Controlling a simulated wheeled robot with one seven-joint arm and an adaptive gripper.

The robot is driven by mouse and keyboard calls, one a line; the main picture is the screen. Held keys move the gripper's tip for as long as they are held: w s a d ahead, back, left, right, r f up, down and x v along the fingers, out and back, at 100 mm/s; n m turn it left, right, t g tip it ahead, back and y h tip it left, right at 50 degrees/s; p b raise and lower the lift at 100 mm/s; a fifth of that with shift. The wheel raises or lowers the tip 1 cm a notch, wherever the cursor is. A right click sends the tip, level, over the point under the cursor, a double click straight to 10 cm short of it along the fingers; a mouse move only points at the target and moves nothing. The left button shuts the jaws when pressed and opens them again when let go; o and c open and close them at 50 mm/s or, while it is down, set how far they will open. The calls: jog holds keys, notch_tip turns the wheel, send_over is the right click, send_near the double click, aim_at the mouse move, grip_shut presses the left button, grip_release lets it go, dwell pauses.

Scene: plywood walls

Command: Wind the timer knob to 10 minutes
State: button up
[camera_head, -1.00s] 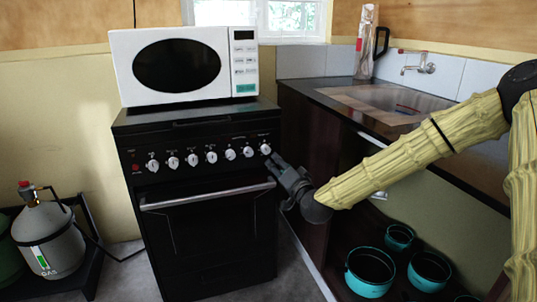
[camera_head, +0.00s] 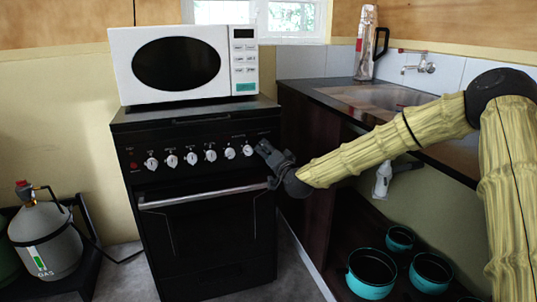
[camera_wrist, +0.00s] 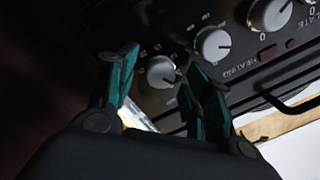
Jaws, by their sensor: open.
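The black stove (camera_head: 205,215) has a row of white knobs on its front panel. The rightmost knob of the row, at the place of the timer knob, is hidden behind my gripper (camera_head: 263,150) in the head view. In the wrist view this knob (camera_wrist: 160,72) is a small pale dial with marks around it, seen between the two teal fingertips of my gripper (camera_wrist: 162,62). The fingers are spread and open, with nothing held. Whether they touch the knob cannot be told. Its exact setting is too small to read.
The neighbouring knob (camera_wrist: 213,44) lies close to one finger. The oven handle (camera_head: 205,196) runs below the panel. A white microwave (camera_head: 240,75) stands on the stove. A counter (camera_head: 335,98) with a sink is to the right, with teal pots (camera_head: 370,272) below.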

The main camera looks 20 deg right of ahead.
jog(key=shift+w, duration=0.35)
jog(key=c, duration=1.1)
jog(key=shift+o, duration=0.2)
jog(key=shift+f, duration=0.1)
dwell(0.7)
jog(key=o, duration=1.1)
jog(key=shift+c, duration=0.2)
jog(key=shift+s, duration=0.1)
jog(key=s+d, duration=0.1)
jog(key=s, duration=1)
jog(key=shift+s, duration=0.4)
